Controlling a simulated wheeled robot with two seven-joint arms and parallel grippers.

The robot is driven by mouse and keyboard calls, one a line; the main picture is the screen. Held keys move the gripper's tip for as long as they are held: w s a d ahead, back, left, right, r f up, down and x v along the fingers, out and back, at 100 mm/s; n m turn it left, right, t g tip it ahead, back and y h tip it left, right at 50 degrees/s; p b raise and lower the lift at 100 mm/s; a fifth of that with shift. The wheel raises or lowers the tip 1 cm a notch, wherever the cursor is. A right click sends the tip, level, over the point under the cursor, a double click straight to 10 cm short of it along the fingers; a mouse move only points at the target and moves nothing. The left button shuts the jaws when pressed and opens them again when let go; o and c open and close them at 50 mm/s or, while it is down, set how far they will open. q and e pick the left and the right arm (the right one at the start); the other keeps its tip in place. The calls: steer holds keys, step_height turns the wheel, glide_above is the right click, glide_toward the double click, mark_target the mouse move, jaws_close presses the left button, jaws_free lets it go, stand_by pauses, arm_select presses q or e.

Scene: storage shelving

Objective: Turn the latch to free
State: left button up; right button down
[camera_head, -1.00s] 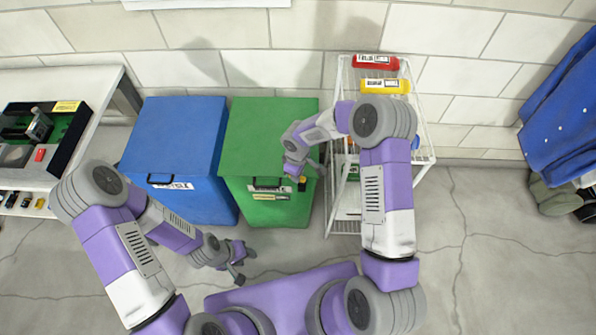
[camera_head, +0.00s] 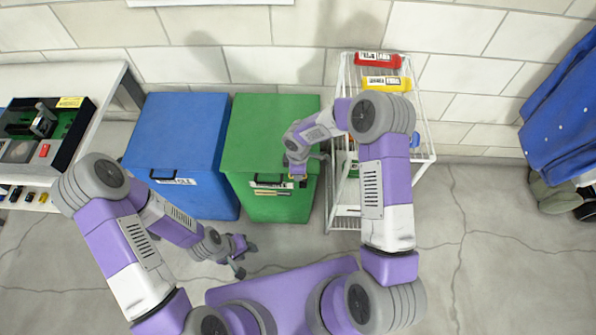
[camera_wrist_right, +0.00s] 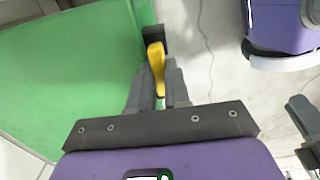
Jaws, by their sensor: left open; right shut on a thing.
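The latch has a yellow handle (camera_wrist_right: 156,62) and a black mount (camera_wrist_right: 153,38) at the edge of the green bin (camera_head: 268,140). In the right wrist view the handle lies between the fingers of my right gripper (camera_wrist_right: 158,85), which is shut on it. In the head view my right gripper (camera_head: 299,177) is at the front right of the green bin, and only a bit of yellow shows there. My left gripper (camera_head: 241,260) is open and empty, low in front of the bins and apart from them.
A blue bin (camera_head: 178,130) stands left of the green bin. A workbench (camera_head: 105,85) is at the far left.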

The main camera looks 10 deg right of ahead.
steer(key=c, duration=1.1)
jaws_free()
step_height(320, 180, up, 8)
steer(key=shift+f+p, duration=0.2)
steer(key=shift+p, duration=1)
